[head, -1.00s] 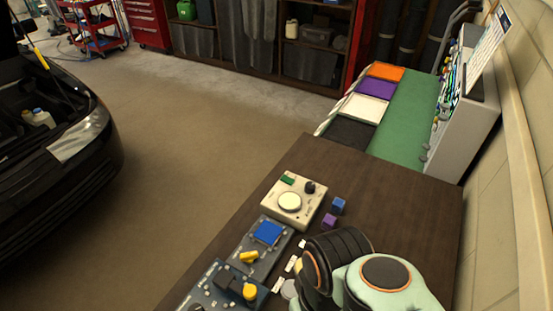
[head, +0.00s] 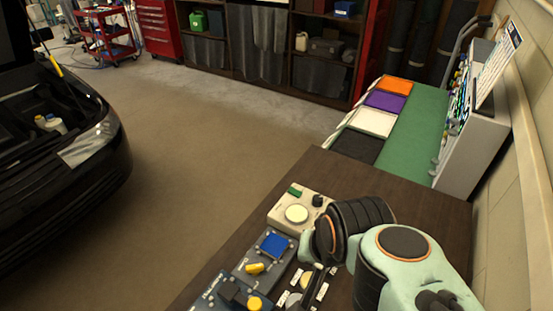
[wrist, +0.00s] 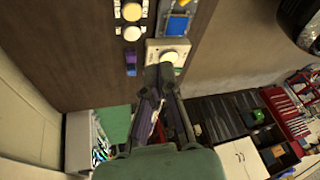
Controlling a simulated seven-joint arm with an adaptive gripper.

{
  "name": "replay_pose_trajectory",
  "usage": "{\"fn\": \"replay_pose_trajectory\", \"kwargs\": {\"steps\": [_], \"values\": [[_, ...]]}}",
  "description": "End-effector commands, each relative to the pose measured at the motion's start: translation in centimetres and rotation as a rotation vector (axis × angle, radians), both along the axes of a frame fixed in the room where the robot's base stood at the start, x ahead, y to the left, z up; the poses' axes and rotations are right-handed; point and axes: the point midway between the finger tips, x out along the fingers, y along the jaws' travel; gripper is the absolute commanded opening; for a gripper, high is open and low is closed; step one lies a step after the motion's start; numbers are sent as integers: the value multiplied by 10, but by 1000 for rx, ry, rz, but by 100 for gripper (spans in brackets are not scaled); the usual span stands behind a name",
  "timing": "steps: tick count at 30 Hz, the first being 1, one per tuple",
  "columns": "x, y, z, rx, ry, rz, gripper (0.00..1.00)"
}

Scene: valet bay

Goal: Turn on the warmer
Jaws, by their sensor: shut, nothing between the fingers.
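The warmer looks to be the cream box (head: 284,217) with a pale round plate (head: 297,214), a green patch and a black knob (head: 318,201), at the far end of the dark bench in the head view.
A panel with a blue square (head: 274,244) and yellow knob (head: 255,268) adjoins the cream box. A purple block (wrist: 131,70) lies beside the box. Small white labels lie on the bench (head: 425,200). A green table (head: 418,130) with coloured squares stands beyond.

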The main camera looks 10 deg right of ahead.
Motion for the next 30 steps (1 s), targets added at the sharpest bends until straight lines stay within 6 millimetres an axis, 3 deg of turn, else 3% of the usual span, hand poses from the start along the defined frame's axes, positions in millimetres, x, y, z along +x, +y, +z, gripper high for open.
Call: {"fn": "replay_pose_trajectory", "kwargs": {"steps": [3,7,11,15,19,24,27,30], "values": [[76,-27,31,30,-179,-239,0],[149,-52,45,35,-324,-429,0],[214,-68,38,4,-425,-546,0],[269,-71,6,-67,-477,-588,0],[298,-62,-40,-151,-450,-561,0],[305,-46,-102,-222,-359,-507,0],[301,-39,-125,-244,-321,-483,0],[300,-33,-132,-248,-308,-470,0]]}}
